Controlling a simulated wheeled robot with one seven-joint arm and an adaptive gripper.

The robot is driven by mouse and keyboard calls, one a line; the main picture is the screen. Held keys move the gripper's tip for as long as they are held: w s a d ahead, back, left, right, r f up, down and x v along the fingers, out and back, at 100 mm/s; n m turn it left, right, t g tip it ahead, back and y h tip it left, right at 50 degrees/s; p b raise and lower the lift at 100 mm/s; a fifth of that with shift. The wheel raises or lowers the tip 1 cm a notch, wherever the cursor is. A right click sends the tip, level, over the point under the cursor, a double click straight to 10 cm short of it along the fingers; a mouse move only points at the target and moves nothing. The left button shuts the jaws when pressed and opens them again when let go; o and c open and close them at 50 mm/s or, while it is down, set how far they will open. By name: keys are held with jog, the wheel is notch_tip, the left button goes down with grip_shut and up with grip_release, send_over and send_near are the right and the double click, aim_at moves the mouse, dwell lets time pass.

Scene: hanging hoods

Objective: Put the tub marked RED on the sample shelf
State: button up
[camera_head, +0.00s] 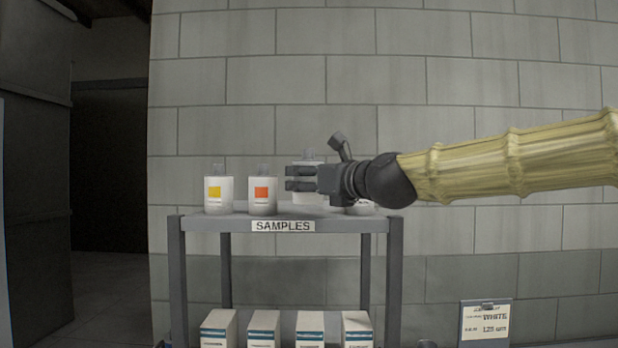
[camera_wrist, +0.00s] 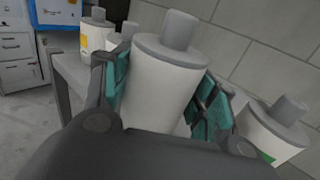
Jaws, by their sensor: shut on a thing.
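My gripper (camera_head: 290,178) is shut on a white tub (camera_head: 308,197) with a grey cap, upright over the sample shelf (camera_head: 340,219), a grey rack labelled SAMPLES. In the wrist view the tub (camera_wrist: 160,85) sits between both finger pads (camera_wrist: 160,95). Its marking does not show; the gripper covers much of its front in the head view. I cannot tell whether its base touches the shelf. A tub with an orange-red square (camera_head: 262,195) stands on the shelf just left of my gripper. A tub with a yellow square (camera_head: 218,195) stands at the far left.
A tub with a green mark (camera_wrist: 270,135) stands close to my gripper's right side in the wrist view. Several white boxes (camera_head: 264,329) stand lower in the rack. A block wall (camera_head: 450,80) rises behind the shelf.

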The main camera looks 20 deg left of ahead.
jog(key=shift+w+a+f, duration=0.1)
jog(key=shift+w+a, duration=0.1)
jog(key=shift+w, duration=0.6)
jog(key=shift+w+a+f, duration=0.1)
jog(key=shift+w+a, duration=0.15)
jog(key=shift+w, duration=0.6)
jog(key=shift+w+a+f, duration=0.1)
jog(key=shift+w+a, duration=0.1)
jog(key=shift+w, duration=0.6)
jog(key=shift+w+a+f, duration=0.15)
jog(key=shift+w+f, duration=0.25)
jog(key=shift+f, duration=0.3)
jog(key=shift+f, duration=0.4)
jog(key=o, duration=0.9)
notch_tip(320, 180, up, 10)
